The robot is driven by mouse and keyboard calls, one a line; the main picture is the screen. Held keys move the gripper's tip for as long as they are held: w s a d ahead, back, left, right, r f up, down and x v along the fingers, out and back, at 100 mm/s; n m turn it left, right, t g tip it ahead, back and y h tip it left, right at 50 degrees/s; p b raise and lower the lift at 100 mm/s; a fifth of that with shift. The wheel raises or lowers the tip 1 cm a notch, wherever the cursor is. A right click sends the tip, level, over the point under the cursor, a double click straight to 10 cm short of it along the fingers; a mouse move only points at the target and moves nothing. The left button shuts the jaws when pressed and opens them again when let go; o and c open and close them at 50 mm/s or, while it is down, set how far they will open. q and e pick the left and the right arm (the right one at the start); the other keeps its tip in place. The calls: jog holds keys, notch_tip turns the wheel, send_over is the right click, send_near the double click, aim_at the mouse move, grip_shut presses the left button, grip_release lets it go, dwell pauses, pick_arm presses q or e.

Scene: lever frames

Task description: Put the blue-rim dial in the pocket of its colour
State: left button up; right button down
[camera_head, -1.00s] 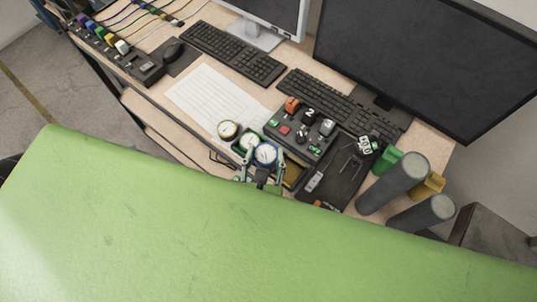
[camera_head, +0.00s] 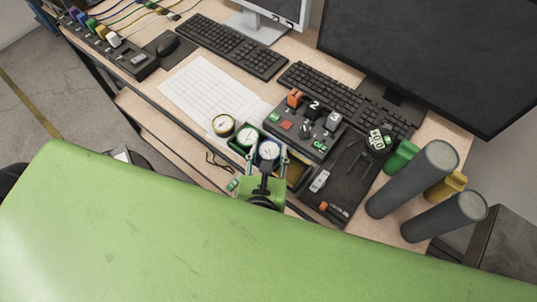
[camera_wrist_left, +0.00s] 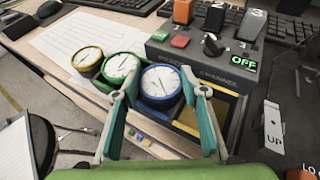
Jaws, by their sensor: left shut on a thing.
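The blue-rim dial (camera_head: 268,151) has a white face and also shows in the left wrist view (camera_wrist_left: 161,84). My left gripper (camera_head: 267,160) is shut on it, with one finger on each side, at the front edge of the desk. The dial is over or in a row of pockets; I cannot tell whether it touches the bottom. A yellow pocket (camera_wrist_left: 217,106) shows to its right. The green-rim dial (camera_head: 247,137) is just left of it, with green walls around it. The yellow-rim dial (camera_head: 223,125) lies further left. The blue pocket is mostly hidden. My right gripper is not in view.
A dark control box (camera_head: 304,128) with levers stands right behind the pockets. A black tray (camera_head: 345,185) with tools lies to the right, beside grey cylinders (camera_head: 412,178). White paper (camera_head: 205,90) lies behind the dials; keyboards and monitors are further back.

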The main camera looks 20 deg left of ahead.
pick_arm(q)
jog(key=o, duration=1.2)
jog(key=shift+c, duration=0.2)
jog(key=shift+r, duration=0.1)
jog(key=p+v, duration=0.2)
jog(key=v, duration=1)
